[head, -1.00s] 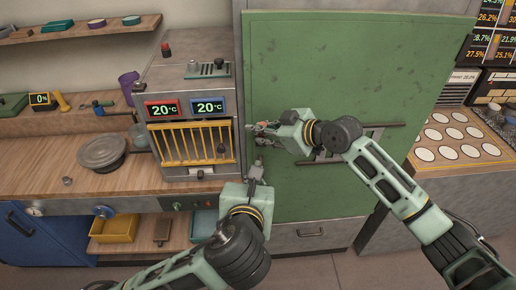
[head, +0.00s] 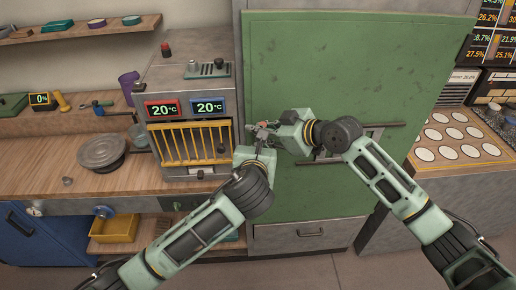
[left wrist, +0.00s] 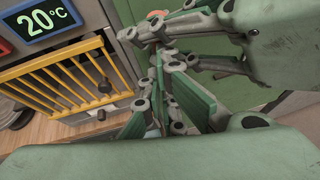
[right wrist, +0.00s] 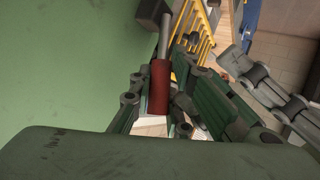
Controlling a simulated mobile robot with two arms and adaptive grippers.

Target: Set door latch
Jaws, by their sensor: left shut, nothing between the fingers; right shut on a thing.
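The large green door (head: 345,75) appears closed. At its left edge is the latch, a lever with a dark red grip and grey rod (right wrist: 159,88), seen in the right wrist view between the fingers. My right gripper (head: 266,131) is shut on this latch handle; in the head view the fingers hide most of it. My left gripper (head: 258,146) is shut and empty just below and left of the right one, very close to its fingers. I cannot tell whether they touch. In the left wrist view, the left gripper's fingers (left wrist: 160,115) lie near the right gripper.
A small kiln with a yellow barred gate (head: 192,143) and two 20°C displays stands left of the door. The wooden worktop (head: 60,165) holds a grey wheel (head: 101,150). A trolley with white discs (head: 455,135) stands right. A drawer (head: 310,234) lies below the door.

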